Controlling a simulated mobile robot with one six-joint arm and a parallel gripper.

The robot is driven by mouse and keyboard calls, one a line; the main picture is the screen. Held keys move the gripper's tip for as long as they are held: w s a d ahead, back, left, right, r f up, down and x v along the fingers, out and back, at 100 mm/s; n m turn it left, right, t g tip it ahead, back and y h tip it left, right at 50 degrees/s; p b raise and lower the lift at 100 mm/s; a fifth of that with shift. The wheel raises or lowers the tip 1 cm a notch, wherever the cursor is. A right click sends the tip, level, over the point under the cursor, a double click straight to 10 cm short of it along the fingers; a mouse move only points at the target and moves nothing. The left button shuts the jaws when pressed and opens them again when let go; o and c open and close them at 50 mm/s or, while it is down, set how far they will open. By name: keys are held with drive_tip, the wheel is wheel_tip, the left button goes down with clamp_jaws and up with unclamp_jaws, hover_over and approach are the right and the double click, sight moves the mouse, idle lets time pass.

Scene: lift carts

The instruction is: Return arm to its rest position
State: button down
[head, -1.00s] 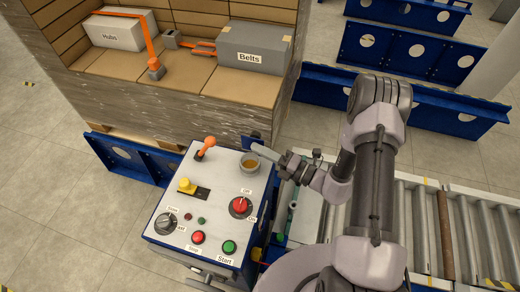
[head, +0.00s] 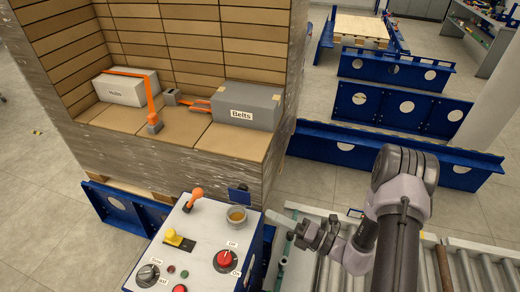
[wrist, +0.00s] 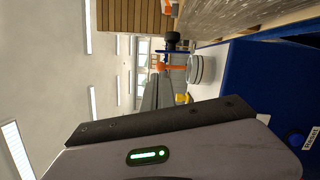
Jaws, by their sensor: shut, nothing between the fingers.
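My gripper (head: 277,219) is at the end of my grey arm, just right of the control box (head: 204,211) in the head view. Its fingers are shut with nothing between them and point left toward the box. It is apart from the round cup-like fitting (head: 236,216) on the box's top right corner. In the wrist view, that fitting (wrist: 201,69) and the box's blue side (wrist: 265,80) show to the right, turned sideways. The dark edge and pale body of my gripper fill the lower part of that view.
A roller conveyor (head: 465,270) lies under my arm. Blue barriers (head: 330,145) stand behind.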

drive_tip(key=s+a+r+n+g+h+b, duration=0.1)
drive_tip(key=s+a+r+n+g, duration=0.3)
drive_tip(key=s+r+n+g, duration=0.45)
drive_tip(key=s+a+r+n+g+h+b, duration=0.25)
drive_tip(key=r+n+g, duration=0.2)
drive_tip(key=n, duration=0.65)
drive_tip(key=s+d+r+n+t+h+b, duration=0.1)
drive_tip(key=s+d+r+n+t+h, duration=0.6)
drive_tip(key=n, duration=0.8)
drive_tip(key=s+d+t+h, duration=0.1)
drive_tip(key=h, duration=0.2)
drive_tip(key=shift+s+d+n+b, duration=0.15)
drive_tip(key=shift+s+n+b, duration=0.05)
drive_tip(key=shift+n+b, duration=0.15)
